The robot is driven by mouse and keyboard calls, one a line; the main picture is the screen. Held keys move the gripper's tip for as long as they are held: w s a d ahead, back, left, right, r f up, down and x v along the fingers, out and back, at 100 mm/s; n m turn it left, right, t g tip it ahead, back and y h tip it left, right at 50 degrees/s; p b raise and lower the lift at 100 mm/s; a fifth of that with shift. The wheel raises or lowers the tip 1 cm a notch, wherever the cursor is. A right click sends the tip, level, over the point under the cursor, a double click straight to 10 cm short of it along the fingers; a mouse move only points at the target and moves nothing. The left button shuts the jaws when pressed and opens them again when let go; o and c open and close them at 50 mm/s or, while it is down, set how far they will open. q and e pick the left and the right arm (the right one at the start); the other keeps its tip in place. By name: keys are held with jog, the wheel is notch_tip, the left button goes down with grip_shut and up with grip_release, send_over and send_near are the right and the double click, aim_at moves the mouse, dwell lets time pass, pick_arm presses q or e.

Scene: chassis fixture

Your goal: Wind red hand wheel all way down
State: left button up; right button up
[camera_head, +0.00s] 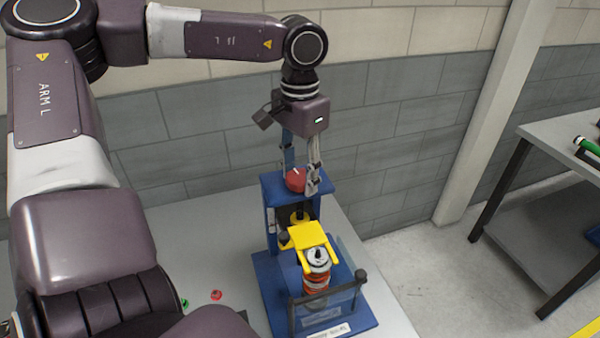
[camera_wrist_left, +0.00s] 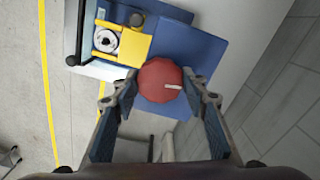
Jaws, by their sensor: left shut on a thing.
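The red hand wheel (camera_head: 296,180) sits on top of the blue fixture (camera_head: 270,187) and has a pale mark on its top. My left gripper (camera_head: 303,184) points down from above with its fingers on either side of the wheel, shut on it. In the left wrist view the red hand wheel (camera_wrist_left: 161,83) lies between the two fingertips of my left gripper (camera_wrist_left: 160,92). Below the wheel a yellow forked part (camera_head: 310,236) sits at a red coil spring with a metal top (camera_head: 318,258). My right gripper is not in view.
The fixture stands on a light table (camera_head: 376,288). A red button (camera_head: 216,295) and a green one (camera_head: 184,303) lie left of it. A black-framed clear guard (camera_head: 330,304) stands at its front. A grey wall is close behind. Another table (camera_head: 570,130) is at the right.

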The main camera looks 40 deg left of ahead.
pick_arm(q)
jog(key=shift+m, duration=1.1)
jog(key=shift+s+r+m+p, duration=0.1)
jog(key=shift+r+m+p, duration=0.2)
jog(key=shift+p, duration=0.8)
jog(key=shift+d+f+m+p, duration=0.1)
jog(key=shift+m+p, duration=0.2)
jog(key=shift+f, duration=0.25)
jog(key=o, duration=1.1)
